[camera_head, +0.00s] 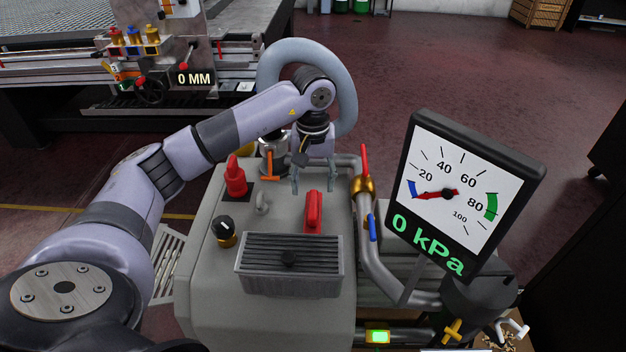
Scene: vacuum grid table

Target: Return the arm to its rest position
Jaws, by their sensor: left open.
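My left arm comes in from the left and reaches over the grey pump unit (220,290). My left gripper (313,188) points down above the back part of the unit, just behind a red handle (313,212). Its fingers are apart with nothing visible between them. I cannot tell whether a fingertip touches the handle or the unit's top. My right gripper is not in view.
A gauge (465,190) reading 0 kPa stands at the right. Near the gripper are a red switch (236,178), a black knob (225,230), a vented box (290,262) and a pipe with a red lever (364,160). A machine table (60,70) is behind left. Open floor lies at the back right.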

